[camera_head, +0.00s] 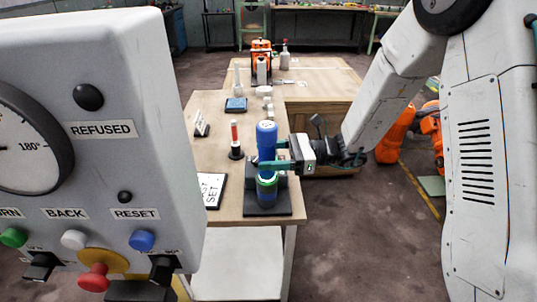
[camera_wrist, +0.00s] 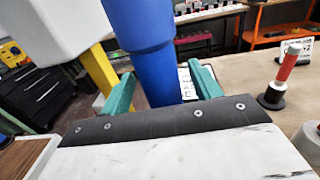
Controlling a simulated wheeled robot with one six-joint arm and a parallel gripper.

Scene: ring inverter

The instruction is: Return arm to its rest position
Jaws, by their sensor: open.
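My gripper (camera_head: 283,155) reaches in from the right over the front of the wooden table. Its two green fingers are open, one on each side of a tall blue cylinder (camera_head: 266,134). The cylinder stands upright on a dark base (camera_head: 266,211) with a green ring (camera_head: 266,183) low on it. In the wrist view, the blue cylinder (camera_wrist: 148,60) rises between the green fingers (camera_wrist: 160,92). I cannot tell whether either finger touches it. My arm runs from the gripper up to the upper right.
A grey control panel (camera_head: 100,180) with buttons and a dial fills the left. A bottle (camera_head: 285,57) stands on the far table. Open floor (camera_head: 350,240) lies right of the table.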

